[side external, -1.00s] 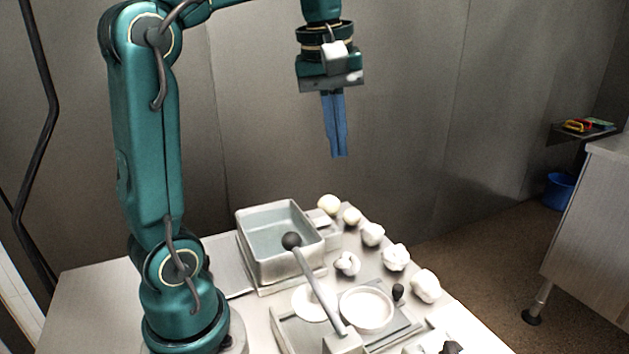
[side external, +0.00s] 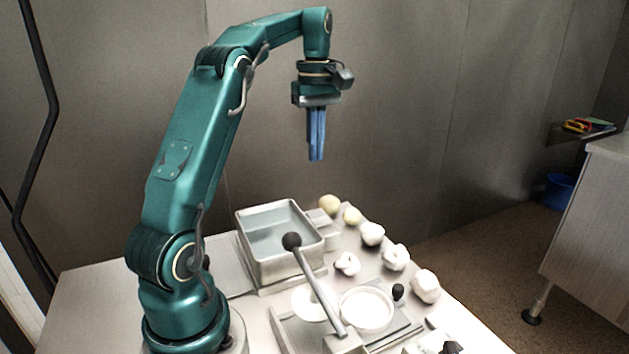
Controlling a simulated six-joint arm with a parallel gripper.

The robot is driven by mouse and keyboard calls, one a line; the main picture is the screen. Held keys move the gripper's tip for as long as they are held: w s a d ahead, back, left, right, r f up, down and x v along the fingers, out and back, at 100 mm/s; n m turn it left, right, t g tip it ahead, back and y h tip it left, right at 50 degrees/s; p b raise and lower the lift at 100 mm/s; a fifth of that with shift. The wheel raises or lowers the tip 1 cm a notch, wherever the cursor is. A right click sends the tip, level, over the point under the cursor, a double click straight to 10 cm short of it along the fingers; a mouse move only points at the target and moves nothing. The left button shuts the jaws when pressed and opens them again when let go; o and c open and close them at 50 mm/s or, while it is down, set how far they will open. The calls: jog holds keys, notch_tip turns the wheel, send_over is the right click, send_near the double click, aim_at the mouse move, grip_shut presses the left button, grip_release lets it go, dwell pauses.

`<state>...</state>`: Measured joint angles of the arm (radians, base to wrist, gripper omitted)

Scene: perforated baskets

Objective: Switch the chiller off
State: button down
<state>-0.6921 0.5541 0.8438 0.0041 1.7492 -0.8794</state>
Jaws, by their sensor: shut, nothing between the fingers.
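My gripper (side external: 316,157) has its blue fingers together and empty, pointing down. It hangs high above the table, above and beyond a grey square basin (side external: 247,232) that seems to hold water. A lever with a black ball knob (side external: 292,241) rises from a flat base at the front and leans across the basin's near edge. A small black knob (side external: 398,291) stands right of a round white dish (side external: 367,310). Another dark knob (side external: 452,347) is cut by the bottom edge. I cannot tell which of these parts belongs to the chiller; no switch is clearly readable.
Several pale round lumps, such as this one (side external: 425,286), lie in a row along the table's right side. A white disc (side external: 310,302) lies partly behind the lever. The table's left part (side external: 95,300) is bare. A separate cabinet (side external: 590,230) stands far right.

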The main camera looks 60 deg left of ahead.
aim_at(316, 222)
jog(key=shift+f, duration=0.15)
notch_tip(316, 222, down, 14)
jog(key=shift+r, duration=0.1)
dwell(0.6)
jog(key=shift+s, duration=0.1)
dwell(0.4)
jog(key=shift+w+r, duration=0.15)
jog(key=shift+w, duration=0.65)
jog(key=shift+r, duration=0.1)
notch_tip(316, 222, up, 14)
dwell(0.5)
jog(key=shift+s, duration=0.1)
